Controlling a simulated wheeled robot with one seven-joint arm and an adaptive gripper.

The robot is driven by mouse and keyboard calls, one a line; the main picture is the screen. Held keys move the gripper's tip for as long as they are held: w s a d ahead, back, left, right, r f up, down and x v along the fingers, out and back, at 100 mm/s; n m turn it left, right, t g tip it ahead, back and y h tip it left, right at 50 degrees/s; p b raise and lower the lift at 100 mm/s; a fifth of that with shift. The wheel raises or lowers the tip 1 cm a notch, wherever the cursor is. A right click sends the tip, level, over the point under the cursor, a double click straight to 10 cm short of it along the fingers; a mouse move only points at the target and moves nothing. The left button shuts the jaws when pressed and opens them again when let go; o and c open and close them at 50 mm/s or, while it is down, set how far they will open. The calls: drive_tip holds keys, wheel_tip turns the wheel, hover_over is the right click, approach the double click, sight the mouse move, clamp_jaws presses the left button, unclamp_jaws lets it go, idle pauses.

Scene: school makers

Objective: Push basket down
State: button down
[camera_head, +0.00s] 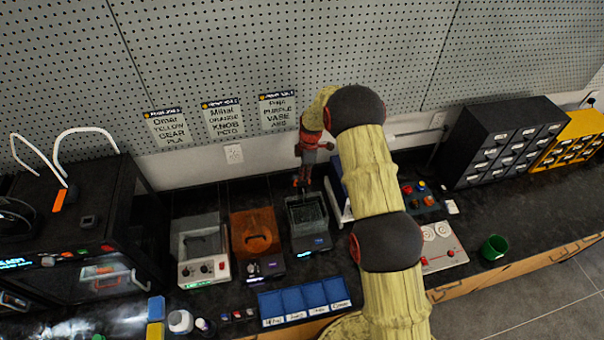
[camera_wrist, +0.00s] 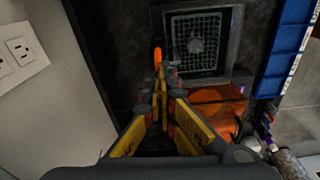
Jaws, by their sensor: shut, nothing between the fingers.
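The basket (camera_head: 306,209) is a mesh basket in a dark square tank (camera_head: 323,243) on the bench. In the wrist view its pale grid (camera_wrist: 183,52) shows inside the tank's grey frame, with a grey rounded shape in it. My gripper (camera_head: 301,184) points down just above the tank's back left side in the head view. In the wrist view my gripper (camera_wrist: 163,82) has its fingers together with nothing between them, beside the tank's edge. A small orange piece (camera_wrist: 157,58) shows just beyond the fingertips; I cannot tell if they touch it.
An orange-topped station (camera_head: 255,231) and a grey-white station (camera_head: 200,247) stand left of the tank. A blue divided tray (camera_head: 305,298) lies in front. A panel with red controls (camera_head: 441,246) and a green cup (camera_head: 494,247) are to the right. A pegboard wall (camera_head: 250,50) stands behind.

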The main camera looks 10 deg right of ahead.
drive_tip(key=shift+f, duration=0.35)
drive_tip(key=d, duration=0.1)
drive_tip(key=d+r+b, duration=0.1)
drive_tip(key=d, duration=0.1)
drive_tip(key=shift+s, duration=0.15)
wheel_tip(320, 180, up, 12)
drive_tip(key=d, duration=0.1)
idle(0.4)
idle(0.5)
